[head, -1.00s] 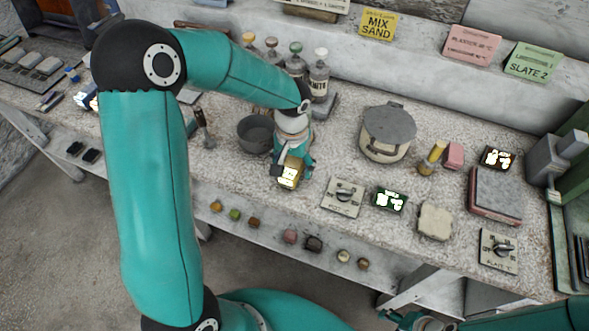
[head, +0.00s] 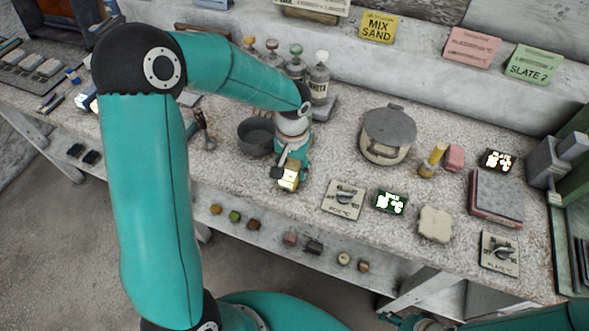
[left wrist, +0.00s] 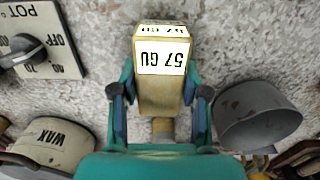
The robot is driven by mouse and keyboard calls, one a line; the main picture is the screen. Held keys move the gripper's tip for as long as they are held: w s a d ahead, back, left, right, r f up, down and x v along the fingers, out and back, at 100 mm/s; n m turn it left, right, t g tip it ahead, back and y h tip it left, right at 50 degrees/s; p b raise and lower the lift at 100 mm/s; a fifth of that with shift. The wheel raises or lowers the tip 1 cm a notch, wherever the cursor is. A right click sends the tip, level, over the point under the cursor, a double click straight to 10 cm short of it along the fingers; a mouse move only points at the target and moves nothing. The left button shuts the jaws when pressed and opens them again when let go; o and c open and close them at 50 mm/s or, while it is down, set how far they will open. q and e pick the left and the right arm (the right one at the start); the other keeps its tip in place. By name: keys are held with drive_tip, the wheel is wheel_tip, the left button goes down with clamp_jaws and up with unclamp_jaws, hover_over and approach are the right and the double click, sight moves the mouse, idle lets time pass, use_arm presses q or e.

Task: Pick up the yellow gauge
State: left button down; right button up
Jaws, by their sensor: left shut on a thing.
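The yellow gauge (head: 289,178) is a small pale-yellow block near the front edge of the bench. In the left wrist view the gauge (left wrist: 160,95) has a white label reading "57 GU", upside down. My left gripper (left wrist: 160,98) has one finger on each side of the gauge and is shut on it. In the head view my left gripper (head: 287,168) reaches down from behind the gauge. I cannot tell how far the gauge is above the bench. A teal and dark part of my right arm shows at the bottom right; its gripper (head: 405,321) is cut off by the frame edge.
A grey bowl (head: 256,136) stands just left of my left gripper. A lidded pot (head: 388,135) and a dial plate (head: 343,199) are to the right. Bottles (head: 318,77) stand behind. Several small blocks lie on the lower ledge in front.

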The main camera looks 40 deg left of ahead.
sight(293, 166)
use_arm(q)
drive_tip(key=shift+r, duration=0.1)
drive_tip(key=shift+r+p, duration=0.4)
drive_tip(key=shift+p, duration=0.05)
wheel_tip(293, 166, up, 20)
drive_tip(key=shift+f, duration=0.25)
drive_tip(key=c, duration=1.2)
unclamp_jaws()
drive_tip(key=shift+c, duration=0.2)
drive_tip(key=c, duration=0.3)
drive_tip(key=shift+c, duration=0.2)
